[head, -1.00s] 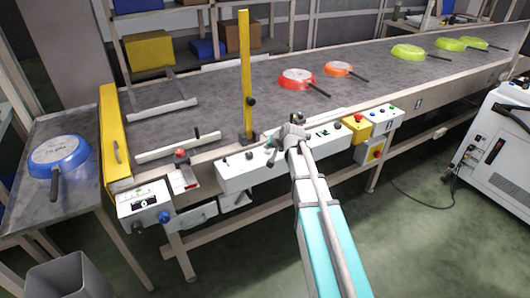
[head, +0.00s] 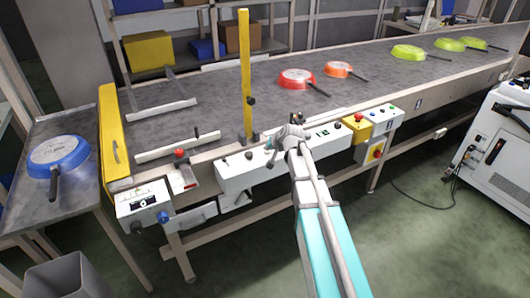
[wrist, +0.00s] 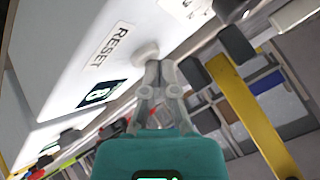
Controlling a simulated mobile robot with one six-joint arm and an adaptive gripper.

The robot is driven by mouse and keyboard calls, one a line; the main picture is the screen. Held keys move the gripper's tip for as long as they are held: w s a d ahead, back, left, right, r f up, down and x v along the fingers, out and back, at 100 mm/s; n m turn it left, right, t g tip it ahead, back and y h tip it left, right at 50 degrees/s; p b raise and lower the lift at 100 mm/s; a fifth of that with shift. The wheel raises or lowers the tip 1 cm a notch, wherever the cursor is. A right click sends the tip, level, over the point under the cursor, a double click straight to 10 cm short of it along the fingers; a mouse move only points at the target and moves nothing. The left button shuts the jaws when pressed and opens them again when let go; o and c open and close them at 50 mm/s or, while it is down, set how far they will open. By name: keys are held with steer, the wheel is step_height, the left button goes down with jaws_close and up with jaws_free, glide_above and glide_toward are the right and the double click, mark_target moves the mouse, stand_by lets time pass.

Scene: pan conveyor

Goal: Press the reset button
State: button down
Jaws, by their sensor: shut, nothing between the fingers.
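In the wrist view a white control panel (wrist: 75,50) carries a label reading RESET (wrist: 109,44). A pale round reset button (wrist: 145,51) sticks out beside the label. My gripper (wrist: 158,68) is shut and empty, with its fingertips at the button. They look very close to it or touching; I cannot tell which, nor whether the button is pushed in. In the head view my gripper's end is at the front panel (head: 237,176) below the conveyor, and my arm hides the button there.
A yellow post (head: 245,75) rises near the panel. A yellow box with a red button (head: 358,117) is to the right. A blue pan (head: 58,155) lies on the left table.

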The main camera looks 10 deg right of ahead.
mark_target(268, 152)
steer(key=shift+f, duration=0.1)
stand_by(0.6)
steer(key=shift+r+p, duration=0.85)
steer(key=shift+r, duration=0.05)
step_height(268, 152, up, 5)
steer(key=p, duration=0.5)
stand_by(0.8)
